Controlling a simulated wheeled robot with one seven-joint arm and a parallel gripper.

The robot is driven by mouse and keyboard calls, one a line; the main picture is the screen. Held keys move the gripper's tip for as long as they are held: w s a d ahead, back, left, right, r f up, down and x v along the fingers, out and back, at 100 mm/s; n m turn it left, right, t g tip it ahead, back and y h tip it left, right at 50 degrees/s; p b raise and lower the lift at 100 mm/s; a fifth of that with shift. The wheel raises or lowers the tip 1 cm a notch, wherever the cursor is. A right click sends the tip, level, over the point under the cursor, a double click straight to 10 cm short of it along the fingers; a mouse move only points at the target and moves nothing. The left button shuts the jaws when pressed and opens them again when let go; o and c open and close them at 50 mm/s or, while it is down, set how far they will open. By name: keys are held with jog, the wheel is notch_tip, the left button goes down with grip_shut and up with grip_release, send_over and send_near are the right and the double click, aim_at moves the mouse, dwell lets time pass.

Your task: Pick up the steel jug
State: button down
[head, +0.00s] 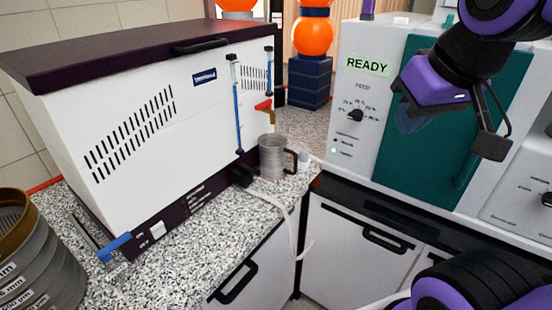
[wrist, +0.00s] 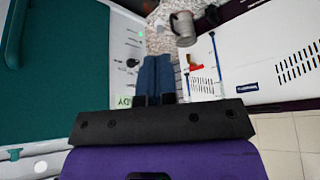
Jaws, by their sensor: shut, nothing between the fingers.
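The steel jug (head: 273,157) stands upright on the speckled worktop, close to the front right corner of the white box machine. Its dark handle points right, toward the counter's corner. In the wrist view the jug (wrist: 184,29) shows near the top, right of centre, well apart from my gripper.
The white machine (head: 178,128) with a dark lid stands left of the jug. A READY cabinet with a teal door (head: 418,165) stands right. Stacked sieves (head: 40,275) are at lower left. A blue pillar (head: 310,82) with orange balls stands behind. A pale strap hangs over the counter edge.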

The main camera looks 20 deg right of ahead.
dwell(0.3)
jog(key=c, duration=1.2)
grip_release()
jog(key=shift+w+r, duration=0.1)
jog(key=shift+w, duration=0.15)
jog(key=shift+c, duration=0.2)
jog(key=o, duration=1.1)
jog(key=shift+m+g, duration=0.4)
jog(key=shift+m, duration=0.4)
jog(key=w, duration=0.3)
jog(key=w+r, duration=0.1)
jog(key=w, duration=0.1)
jog(key=shift+w+a, duration=0.1)
jog(key=shift+a, duration=0.15)
jog(key=m+g, duration=0.4)
jog(key=m, duration=0.5)
send_over(290, 151)
notch_tip(290, 151, down, 17)
notch_tip(290, 151, down, 15)
jog(key=shift+f, duration=0.2)
